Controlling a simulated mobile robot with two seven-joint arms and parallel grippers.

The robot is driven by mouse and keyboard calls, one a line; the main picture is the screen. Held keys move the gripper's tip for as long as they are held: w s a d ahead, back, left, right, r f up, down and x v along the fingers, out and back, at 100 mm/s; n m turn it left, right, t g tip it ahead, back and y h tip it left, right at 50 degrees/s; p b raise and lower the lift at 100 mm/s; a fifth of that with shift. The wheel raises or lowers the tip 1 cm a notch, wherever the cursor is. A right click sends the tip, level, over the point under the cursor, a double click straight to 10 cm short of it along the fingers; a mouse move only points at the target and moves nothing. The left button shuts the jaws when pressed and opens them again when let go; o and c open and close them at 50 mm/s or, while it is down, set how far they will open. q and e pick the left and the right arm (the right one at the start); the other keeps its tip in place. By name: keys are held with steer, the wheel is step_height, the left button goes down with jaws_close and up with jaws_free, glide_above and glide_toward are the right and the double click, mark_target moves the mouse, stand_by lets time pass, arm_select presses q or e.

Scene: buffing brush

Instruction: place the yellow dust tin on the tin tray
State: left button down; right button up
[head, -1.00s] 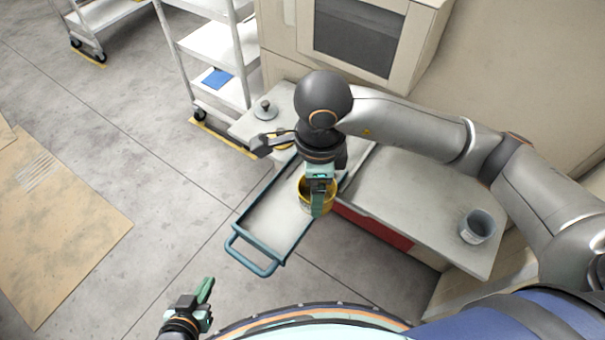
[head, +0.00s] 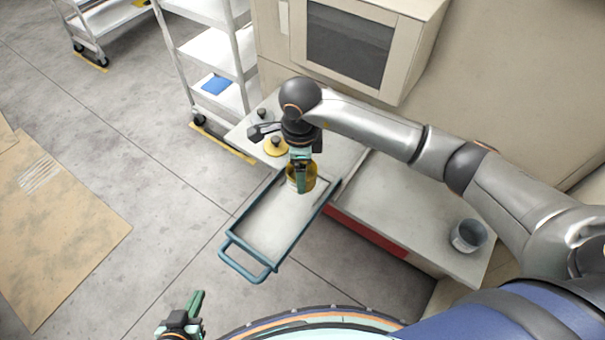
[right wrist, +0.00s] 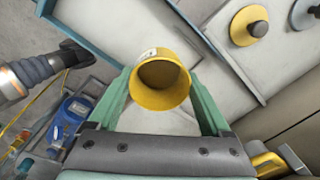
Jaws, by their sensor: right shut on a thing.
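The yellow dust tin (head: 308,185) is an open, empty-looking round tin. My right gripper (head: 300,178) is shut on it, one finger on each side in the right wrist view, where the tin's mouth (right wrist: 160,80) faces the camera. The tin tray (head: 264,228) is a pale tray with a teal rim and handle. In the head view the tin overlaps the tray's far end; whether it touches the surface I cannot tell. My left gripper (head: 192,308) is at the bottom left, away from the tray, and its opening is unclear.
A yellow knobbed lid (head: 275,149) and a grey lid (head: 263,114) lie on the bench behind the tray. A grey tin (head: 468,236) stands on the bench (head: 410,205) at right. A white shelf cart (head: 218,65) stands behind. Most of the tray is bare.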

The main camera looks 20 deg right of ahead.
steer(key=shift+w+d+f, duration=0.2)
steer(key=shift+w+f, duration=0.2)
steer(key=shift+f, duration=0.15)
steer(key=shift+w+d+f, duration=0.2)
steer(key=shift+w+f, duration=0.2)
steer(key=shift+f, duration=0.1)
steer(key=shift+w+d+f, duration=0.1)
steer(key=shift+w+f, duration=0.05)
steer(key=shift+f, duration=1.55)
steer(key=shift+f, duration=0.2)
steer(key=o, duration=1.3)
steer(key=r, duration=1.2)
steer(key=shift+s+r, duration=0.2)
steer(key=shift+s, duration=0.05)
